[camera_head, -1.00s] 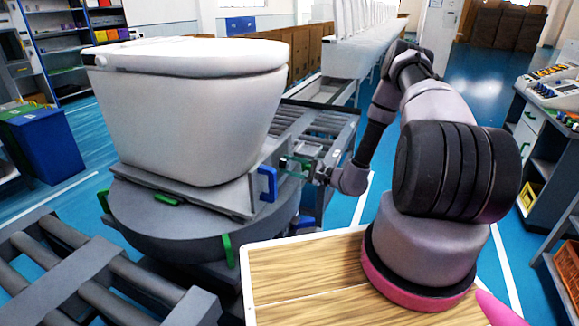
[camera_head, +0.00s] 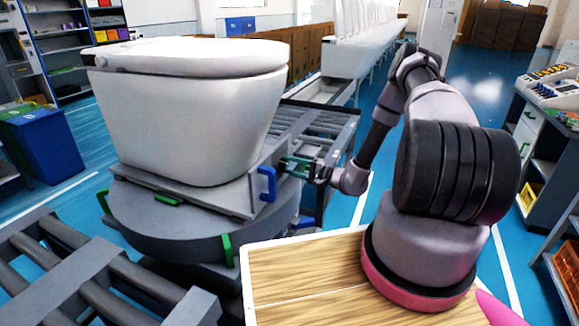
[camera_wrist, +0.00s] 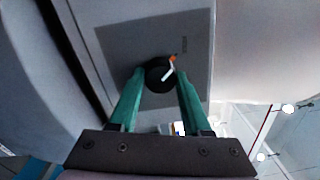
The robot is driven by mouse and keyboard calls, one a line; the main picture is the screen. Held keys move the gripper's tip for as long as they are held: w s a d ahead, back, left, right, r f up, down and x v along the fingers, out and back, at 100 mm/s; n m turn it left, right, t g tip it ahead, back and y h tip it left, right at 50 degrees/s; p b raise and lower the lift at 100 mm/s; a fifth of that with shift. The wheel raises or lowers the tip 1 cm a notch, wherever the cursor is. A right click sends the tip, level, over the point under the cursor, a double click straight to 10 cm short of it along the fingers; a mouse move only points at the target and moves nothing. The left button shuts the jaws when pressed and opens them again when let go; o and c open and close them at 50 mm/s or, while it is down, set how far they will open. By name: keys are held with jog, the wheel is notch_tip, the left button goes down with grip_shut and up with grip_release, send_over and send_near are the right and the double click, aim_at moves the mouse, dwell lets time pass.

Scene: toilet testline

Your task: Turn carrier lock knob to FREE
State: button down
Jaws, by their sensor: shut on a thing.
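The carrier lock knob (camera_wrist: 159,75) is a dark round knob with a white pointer line and a small orange mark beside it. It sits on a grey plate (camera_wrist: 120,45) in the wrist view. My gripper (camera_wrist: 160,86) has its two green fingers on either side of the knob and is shut on it. In the head view my gripper (camera_head: 297,166) reaches the side of the carrier (camera_head: 215,195) under the white toilet (camera_head: 195,120). The knob is hidden there. The small lettering on the plate is too blurred to read.
A blue handle (camera_head: 267,184) stands on the carrier just left of my gripper. Green tabs (camera_head: 227,250) sit on the round turntable (camera_head: 165,225). Roller conveyors (camera_head: 90,275) lie at front left and behind the carrier.

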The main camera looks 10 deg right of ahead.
jog(key=shift+c, duration=1.8)
grip_release()
jog(key=v, duration=1.1)
jog(key=shift+f, duration=0.1)
